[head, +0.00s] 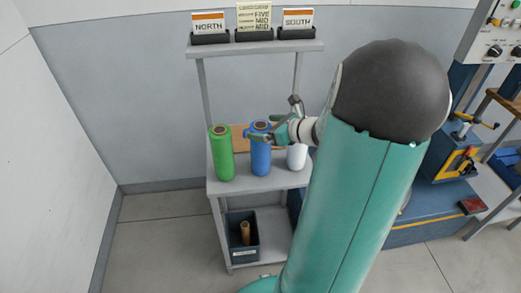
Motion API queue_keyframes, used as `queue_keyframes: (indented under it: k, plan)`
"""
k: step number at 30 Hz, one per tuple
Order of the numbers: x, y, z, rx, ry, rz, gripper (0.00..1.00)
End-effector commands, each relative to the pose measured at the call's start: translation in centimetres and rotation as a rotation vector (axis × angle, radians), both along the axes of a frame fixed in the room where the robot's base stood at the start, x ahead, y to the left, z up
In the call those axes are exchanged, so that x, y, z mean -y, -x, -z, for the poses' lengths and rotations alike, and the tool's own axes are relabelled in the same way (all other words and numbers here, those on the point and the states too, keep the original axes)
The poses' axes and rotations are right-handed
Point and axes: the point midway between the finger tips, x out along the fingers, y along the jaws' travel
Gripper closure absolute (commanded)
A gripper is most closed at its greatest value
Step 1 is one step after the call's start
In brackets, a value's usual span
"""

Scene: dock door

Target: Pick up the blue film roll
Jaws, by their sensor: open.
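The blue film roll (261,158) stands upright in the middle of a grey shelf stand (235,188), between a green roll and a white roll. My gripper (262,133) is open at the upper part of the blue roll, coming in from the right. Its fingers overlap the top of the roll in the picture. I cannot tell whether they touch it. My teal arm covers the right side of the stand.
The green roll (222,153) stands left of the blue one and the white roll (297,157) close on its right. A dark bin (242,250) with a brown tube sits on the lower shelf. NORTH (209,22) and SOUTH (298,19) signs stand on top. A blue machine is at the right.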

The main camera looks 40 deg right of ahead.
Motion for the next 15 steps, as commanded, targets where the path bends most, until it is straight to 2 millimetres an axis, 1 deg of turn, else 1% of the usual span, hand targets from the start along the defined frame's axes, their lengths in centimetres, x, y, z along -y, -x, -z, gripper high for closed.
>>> queue_keyframes:
  k: [3,7,10,15]
  plan:
    - [-0.3,-1.7,1.2,-0.001,-0.005,-0.002,0.12]
    - [-0.6,-3.4,1.8,-0.001,-0.003,-0.001,0.12]
    - [-0.6,-4.0,2.0,0.0,-0.001,-0.001,0.12]
    - [-0.6,-4.0,2.0,0.0,-0.001,-0.001,0.12]
